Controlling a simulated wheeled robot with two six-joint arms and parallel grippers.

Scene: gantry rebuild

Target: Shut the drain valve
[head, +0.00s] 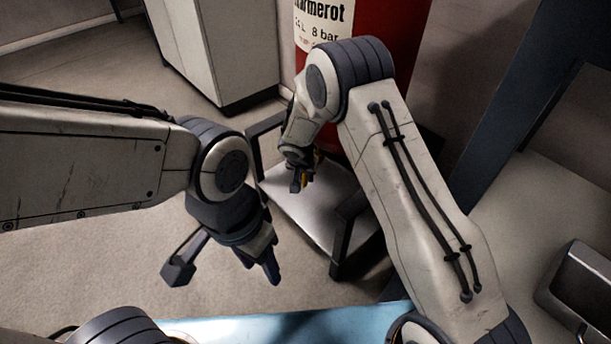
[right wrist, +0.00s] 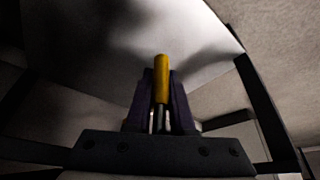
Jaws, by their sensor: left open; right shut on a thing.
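The drain valve's yellow lever (right wrist: 161,78) stands between the fingers of my right gripper (right wrist: 161,102) in the right wrist view, and the fingers are shut on it. In the head view my right gripper (head: 300,182) is low in front of the red tank (head: 388,60), above a grey metal plate, with a bit of yellow showing at its fingers. The valve body is hidden. My left gripper (head: 270,262) hangs open and empty over the floor, to the left of the plate and apart from it.
The grey plate (head: 318,222) sits in a dark frame (head: 352,222) with raised corner posts. A pale cabinet (head: 225,45) stands behind on the left. A blue surface (head: 290,328) lies at the bottom edge. A dark post (head: 520,100) rises at right. Floor at left is clear.

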